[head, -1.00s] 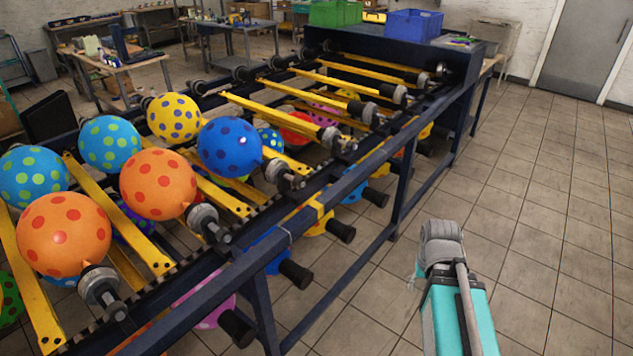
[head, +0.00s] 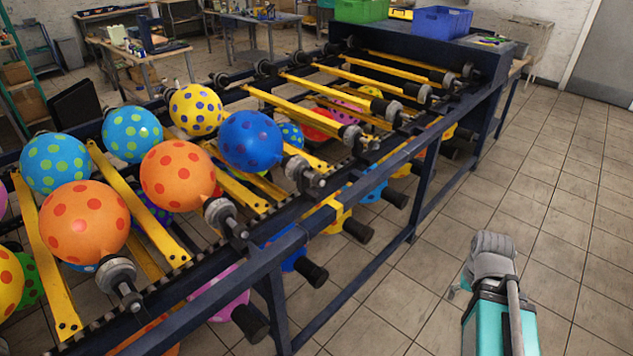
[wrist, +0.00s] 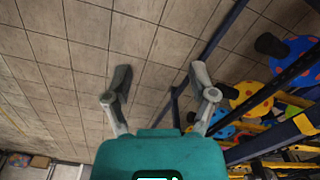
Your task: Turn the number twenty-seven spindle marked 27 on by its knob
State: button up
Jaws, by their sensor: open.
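Several spindles with metal hubs and dark knobs line the near side of the balloon machine (head: 330,222) in the head view. I cannot read a 27 on any of them. One spindle (head: 218,212) bears an orange balloon (head: 177,176), another spindle (head: 302,172) a blue balloon (head: 250,140), and a third spindle (head: 118,276) a second orange balloon (head: 84,222). My gripper is open and empty in the wrist view (wrist: 160,88), above the floor and beside the machine. In the head view my arm is at the lower right, apart from the machine.
Lower spindles with black ends, such as one (head: 357,230), stick out below the machine's rail. A blue crate (head: 441,20) and a green crate (head: 361,10) stand at the far end. The tiled floor (head: 530,190) on the right is clear.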

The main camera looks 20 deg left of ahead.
jog(key=shift+o, duration=0.6)
jog(key=w+a+n+t+y+b, duration=0.1)
jog(key=w+a+n+y, duration=0.1)
jog(key=w+a, duration=0.2)
jog(key=w+f, duration=0.1)
jog(key=w, duration=0.1)
jog(key=shift+w+a+n, duration=0.3)
jog(key=shift+w+a, duration=0.05)
jog(key=shift+w, duration=0.05)
jog(key=n+t+y+b, duration=0.3)
jog(key=n+y+b, duration=0.2)
jog(key=n+y, duration=0.5)
send_near(321, 179)
jog(key=d, duration=0.2)
jog(key=d+y, duration=0.1)
jog(key=shift+s+d+f+m, duration=0.3)
jog(key=shift+d+f+m, duration=0.05)
jog(key=shift+m, duration=0.05)
jog(key=shift+b+x, duration=2.35)
jog(key=shift+x, duration=4.6)
jog(key=shift+w, duration=0.1)
